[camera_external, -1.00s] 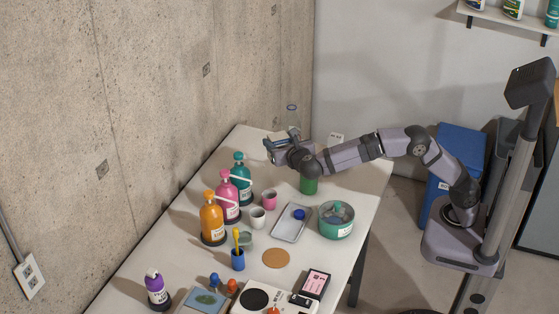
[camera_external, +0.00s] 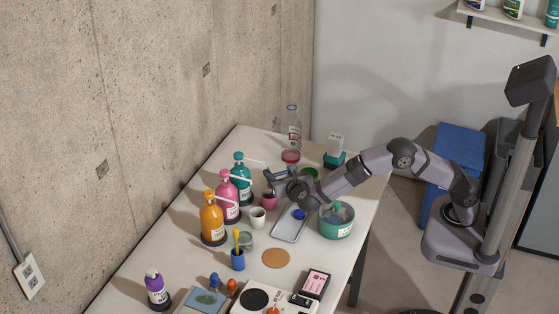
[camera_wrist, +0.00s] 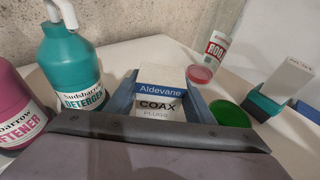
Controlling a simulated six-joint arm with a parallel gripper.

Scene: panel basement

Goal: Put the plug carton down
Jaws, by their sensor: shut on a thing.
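The plug carton (camera_wrist: 161,104) is a small white box with a blue band reading "Aldevane" and the words "COAX PLUGS". In the wrist view it sits between the two blue fingers of my gripper (camera_wrist: 160,98), which is shut on it. In the external view my gripper (camera_external: 274,176) is over the table, just right of the teal detergent bottle and above the pink cup. I cannot make out the carton there. The carton's underside is hidden, so I cannot tell whether it touches the table.
The teal detergent bottle (camera_wrist: 70,68) stands close left, beside the pink softener bottle (camera_external: 228,200). A red-lidded container (camera_external: 290,157), a green round thing (camera_external: 310,173) and a white-and-teal object (camera_wrist: 276,92) stand to the right. A tray (camera_external: 285,235) and teal pot (camera_external: 336,229) are nearer the front.

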